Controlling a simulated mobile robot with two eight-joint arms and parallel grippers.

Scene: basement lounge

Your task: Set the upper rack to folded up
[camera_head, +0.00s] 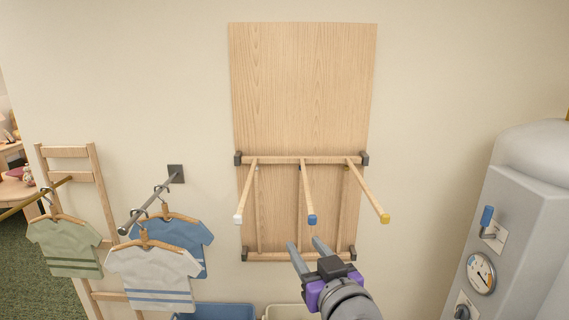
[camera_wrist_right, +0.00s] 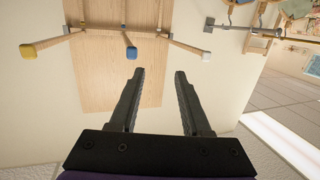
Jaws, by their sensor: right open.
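The upper rack (camera_head: 305,160) is a wooden bar on dark brackets, fixed to a wooden wall panel (camera_head: 303,85). Its three prongs stick out from the panel towards me, with white, blue and yellow tips. The lower rack (camera_head: 285,257) sits below it, its prongs appearing upright against the panel. My right gripper (camera_head: 304,242) is open and empty, just below the blue tip (camera_head: 312,219) in the head view. In the right wrist view, the jaws (camera_wrist_right: 159,72) stand apart with the blue tip (camera_wrist_right: 131,53) beyond them, not between them. My left gripper is out of view.
Shirts on hangers (camera_head: 150,275) hang from a metal rail (camera_head: 145,206) at the left. A wooden ladder stand (camera_head: 66,152) leans there. A grey tank with a gauge (camera_head: 481,273) stands at the right. Blue (camera_head: 215,312) and cream (camera_head: 285,312) bins sit below. Wall space beside the panel is clear.

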